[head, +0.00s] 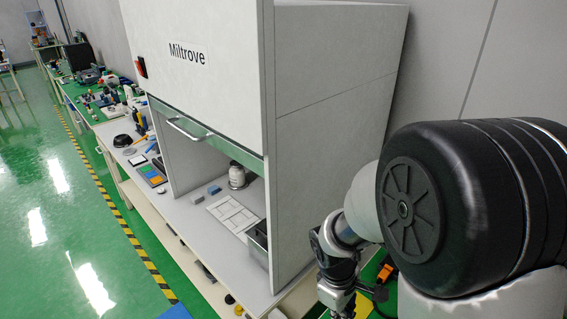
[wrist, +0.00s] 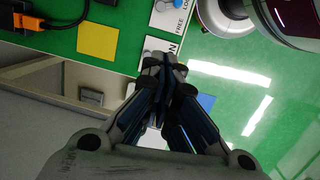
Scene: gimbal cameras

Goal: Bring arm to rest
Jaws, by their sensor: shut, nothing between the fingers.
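My gripper (wrist: 166,75) shows in the wrist view with its fingers drawn together and nothing between them. It hangs above the edge of a green worktop (wrist: 130,15). In the head view my arm is at the lower right, partly cut off by the frame. The wrist end of the arm (head: 338,265) is beside the right side wall of the white cabinet (head: 330,110). The fingertips cannot be made out in the head view.
The cabinet's front sash with its handle (head: 185,128) is partly raised over a white tray (head: 232,214). A yellow square (wrist: 98,40) and an orange connector (wrist: 92,97) lie near my gripper. Open green floor (head: 50,200) lies to the left.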

